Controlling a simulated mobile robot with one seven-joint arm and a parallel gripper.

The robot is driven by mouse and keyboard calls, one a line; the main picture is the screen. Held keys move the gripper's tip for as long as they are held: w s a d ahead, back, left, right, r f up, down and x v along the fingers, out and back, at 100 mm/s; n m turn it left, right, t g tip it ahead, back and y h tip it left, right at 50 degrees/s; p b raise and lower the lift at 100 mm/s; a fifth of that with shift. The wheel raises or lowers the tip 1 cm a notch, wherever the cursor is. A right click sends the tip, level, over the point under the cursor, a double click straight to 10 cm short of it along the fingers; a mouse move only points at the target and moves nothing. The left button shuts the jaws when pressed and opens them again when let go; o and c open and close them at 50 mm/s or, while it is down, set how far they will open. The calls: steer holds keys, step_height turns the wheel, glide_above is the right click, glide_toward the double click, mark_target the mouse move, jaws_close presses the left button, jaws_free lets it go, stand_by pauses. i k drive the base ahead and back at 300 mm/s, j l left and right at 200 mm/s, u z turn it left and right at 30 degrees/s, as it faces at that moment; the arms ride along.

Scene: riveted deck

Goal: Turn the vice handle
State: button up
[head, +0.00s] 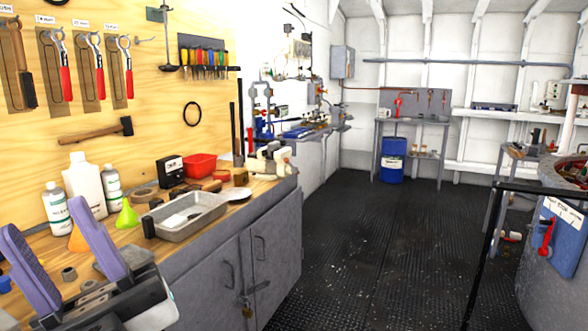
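A small pale vice-like fixture (270,162) sits at the far right corner of the wooden workbench (262,190). It is too small to make out a handle on it with certainty. My gripper (40,216) is at the bottom left, in front of the near end of the bench. Its two purple fingers point up and stand apart with nothing between them. It is well short of the fixture and touches nothing that I can see.
A grey metal tray (188,214), white bottles (86,184), a green funnel (127,214) and a red bin (199,166) crowd the bench. Tools hang on the wooden wall. Dark floor (370,240) is open to the right. A black rail (485,250) stands at the right.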

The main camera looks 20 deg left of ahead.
mark_target(289, 168)
steer(key=i+j+u, duration=0.25)
steer(key=i, duration=0.5)
steer(key=i+j+u, duration=0.25)
steer(key=i, duration=0.5)
steer(key=i+j+u, duration=0.1)
steer(key=i+u, duration=0.15)
steer(key=i, duration=0.55)
